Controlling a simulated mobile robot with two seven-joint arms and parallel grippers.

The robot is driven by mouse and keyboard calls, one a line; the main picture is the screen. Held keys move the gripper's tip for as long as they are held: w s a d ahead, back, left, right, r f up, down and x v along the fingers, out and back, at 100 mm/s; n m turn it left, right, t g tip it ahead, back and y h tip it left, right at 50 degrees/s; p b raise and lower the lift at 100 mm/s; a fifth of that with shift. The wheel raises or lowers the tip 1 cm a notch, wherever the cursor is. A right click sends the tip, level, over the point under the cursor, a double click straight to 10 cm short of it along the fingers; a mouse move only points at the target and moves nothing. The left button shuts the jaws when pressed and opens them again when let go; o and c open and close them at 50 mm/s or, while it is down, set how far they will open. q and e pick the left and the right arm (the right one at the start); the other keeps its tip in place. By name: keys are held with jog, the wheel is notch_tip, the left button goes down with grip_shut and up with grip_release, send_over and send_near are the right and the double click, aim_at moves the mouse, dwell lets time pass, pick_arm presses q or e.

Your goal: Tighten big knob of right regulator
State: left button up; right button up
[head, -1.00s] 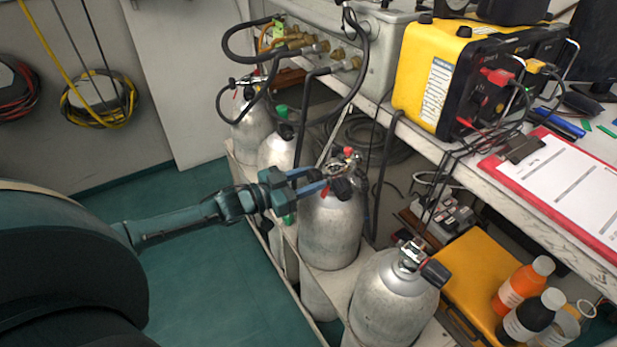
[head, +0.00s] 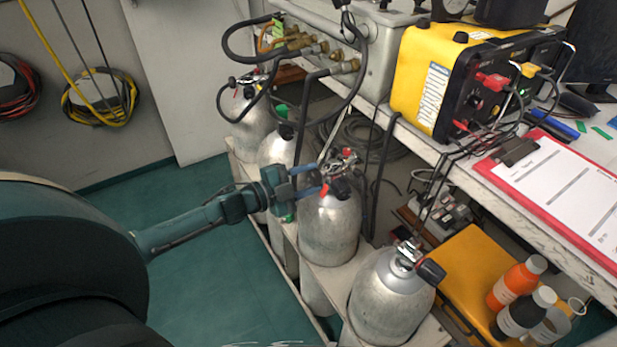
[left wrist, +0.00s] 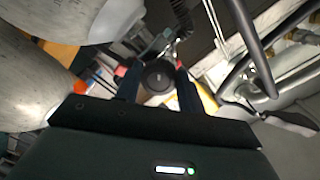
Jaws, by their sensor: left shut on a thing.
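My left gripper (head: 322,180) reaches in from the left to the regulator (head: 343,160) on top of a silver cylinder (head: 330,228). The regulator has metal fittings, small red parts and a black knob. In the left wrist view the round black knob (left wrist: 158,77) sits between the two dark fingers, which are shut on it. The fingers partly hide the knob in the head view. Another regulator (head: 408,254) with a black knob (head: 431,271) sits on the nearest cylinder (head: 390,296), apart from the gripper. My right gripper is not in view.
Two more cylinders (head: 250,132) stand farther back in the rack, with black hoses (head: 308,100) above. A workbench (head: 465,165) with a yellow device (head: 425,85) and a clipboard (head: 565,185) runs along the right. Open green floor (head: 215,285) lies left of the rack.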

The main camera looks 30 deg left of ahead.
pick_arm(q)
jog(key=m, duration=0.4)
jog(key=shift+s+f+m+y, duration=0.1)
jog(key=shift+f+m+y, duration=0.05)
jog(key=shift+m+y, duration=0.15)
jog(key=shift+m+b, duration=0.45)
jog(key=shift+m, duration=0.55)
jog(key=shift+s+d, duration=0.1)
jog(key=o, duration=0.6)
jog(key=shift+c, duration=0.2)
jog(key=o, duration=0.4)
jog(key=p+v, duration=0.1)
jog(key=v, duration=1.2)
jog(key=shift+s, duration=0.1)
